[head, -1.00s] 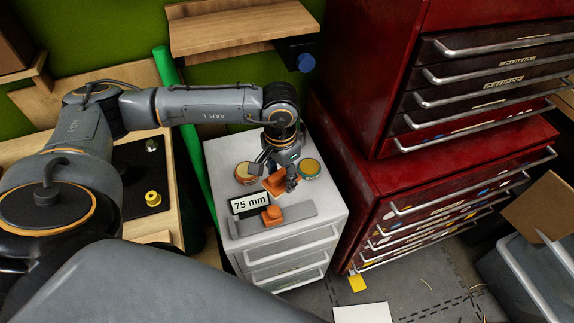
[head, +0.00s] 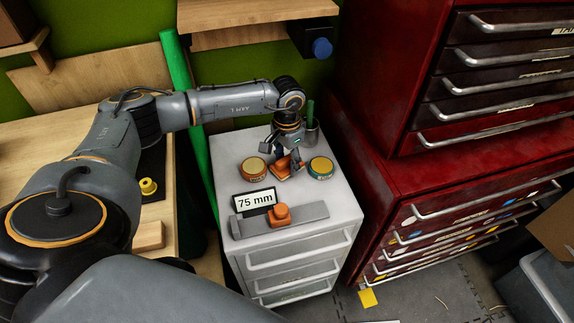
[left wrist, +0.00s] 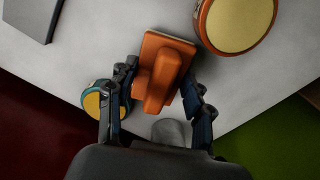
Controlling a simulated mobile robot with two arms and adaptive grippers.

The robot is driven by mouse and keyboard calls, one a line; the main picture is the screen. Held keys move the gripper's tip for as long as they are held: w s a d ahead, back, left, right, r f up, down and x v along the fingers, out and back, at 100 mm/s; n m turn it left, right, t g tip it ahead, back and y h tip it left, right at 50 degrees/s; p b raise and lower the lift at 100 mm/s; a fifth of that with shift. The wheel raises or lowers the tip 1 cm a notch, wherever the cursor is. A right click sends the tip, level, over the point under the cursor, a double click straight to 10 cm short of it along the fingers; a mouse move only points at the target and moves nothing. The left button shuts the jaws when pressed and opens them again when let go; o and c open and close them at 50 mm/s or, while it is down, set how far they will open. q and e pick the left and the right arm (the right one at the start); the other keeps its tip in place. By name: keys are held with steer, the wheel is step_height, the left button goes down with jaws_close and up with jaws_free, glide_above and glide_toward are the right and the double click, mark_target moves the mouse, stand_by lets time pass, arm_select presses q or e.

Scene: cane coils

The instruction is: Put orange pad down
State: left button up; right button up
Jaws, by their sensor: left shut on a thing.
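My left gripper (head: 284,162) is above the back half of the white cabinet top, shut on the orange pad (head: 287,167). In the left wrist view the pad (left wrist: 160,70), a flat orange block with a raised grip, sits between the fingers of the gripper (left wrist: 160,88). The pad is between two round tins, an orange-rimmed one (head: 253,169) and a teal-rimmed one (head: 321,167). Whether it touches the cabinet top, I cannot tell. My right gripper is not in view.
A grey bar (head: 310,213) with an orange block (head: 279,214) and a "75 mm" sign (head: 256,200) lie at the front of the cabinet top (head: 335,195). A grey cup (head: 311,133) stands behind the gripper. Red drawer cabinets (head: 385,150) rise to the right.

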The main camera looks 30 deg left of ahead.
mark_target(287, 157)
arm_select(q)
steer(key=shift+f, duration=0.4)
steer(key=shift+r, duration=0.1)
steer(key=shift+f, duration=0.2)
steer(key=o, duration=1.3)
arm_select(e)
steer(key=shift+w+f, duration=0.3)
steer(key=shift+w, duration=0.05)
arm_select(q)
step_height(287, 157, up, 12)
steer(key=p, duration=0.6)
steer(key=shift+r+p, duration=0.25)
steer(key=shift+p, duration=0.05)
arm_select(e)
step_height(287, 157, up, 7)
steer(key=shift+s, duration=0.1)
